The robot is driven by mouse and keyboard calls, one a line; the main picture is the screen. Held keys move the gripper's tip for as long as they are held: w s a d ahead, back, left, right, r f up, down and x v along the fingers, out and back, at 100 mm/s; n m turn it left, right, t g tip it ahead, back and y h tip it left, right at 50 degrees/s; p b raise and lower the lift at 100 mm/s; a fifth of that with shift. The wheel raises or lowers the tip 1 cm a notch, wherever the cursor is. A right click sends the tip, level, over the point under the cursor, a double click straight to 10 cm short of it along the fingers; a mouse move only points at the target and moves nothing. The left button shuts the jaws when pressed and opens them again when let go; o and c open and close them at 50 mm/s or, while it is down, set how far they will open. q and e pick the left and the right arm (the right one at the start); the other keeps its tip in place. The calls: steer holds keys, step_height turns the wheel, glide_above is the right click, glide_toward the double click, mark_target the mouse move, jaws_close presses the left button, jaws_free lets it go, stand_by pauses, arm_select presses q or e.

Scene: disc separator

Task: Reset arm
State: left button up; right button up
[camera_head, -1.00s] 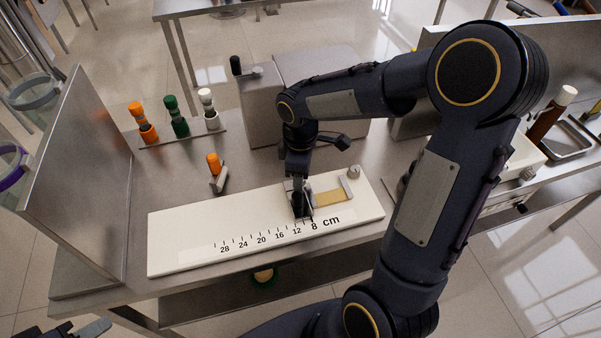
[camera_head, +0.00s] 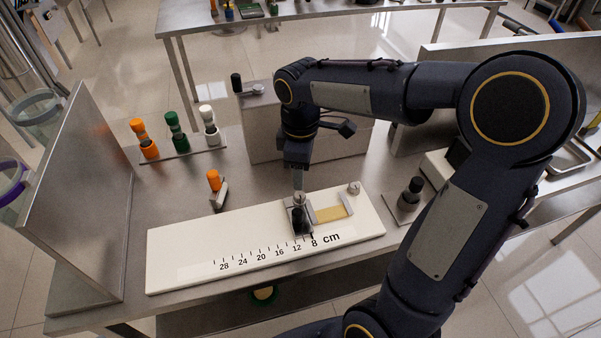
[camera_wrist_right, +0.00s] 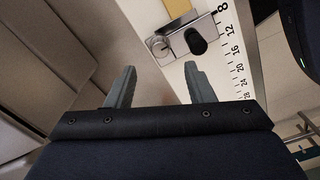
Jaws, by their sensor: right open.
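My right gripper (camera_head: 299,182) points down above the white ruler board (camera_head: 200,252), over the metal slider (camera_head: 290,213) with its black knob (camera_head: 299,222). In the right wrist view the gripper (camera_wrist_right: 160,75) has its two fingers spread with nothing between them. The slider (camera_wrist_right: 180,42) and its black knob (camera_wrist_right: 197,42) lie beyond the fingertips there, apart from them. The slider sits near the 8 to 12 marks, beside a yellow strip (camera_head: 331,213). My left gripper is not in view.
A grey box (camera_head: 262,130) stands behind the board. Orange (camera_head: 144,138), green (camera_head: 177,133) and white-capped (camera_head: 209,125) bottles stand in a rack at the left. A small orange-capped piece (camera_head: 215,183) is behind the board. A metal panel (camera_head: 85,200) bounds the left side.

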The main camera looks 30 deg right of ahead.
stand_by(0.4)
steer(key=shift+s+r+m, duration=0.2)
steer(key=shift+s+m, duration=0.1)
steer(key=shift+s, duration=0.05)
steer(key=s+a+m+t+y, duration=0.2)
steer(key=s+m, duration=0.3)
steer(key=s, duration=0.3)
steer(key=s+a+m+t+y, duration=0.1)
steer(key=s+a+m+t, duration=0.1)
steer(key=s+m, duration=0.4)
steer(key=shift+s+r+m+t+y, duration=0.3)
steer(key=shift+s+r+t+y, duration=0.15)
steer(key=shift+s+t, duration=0.55)
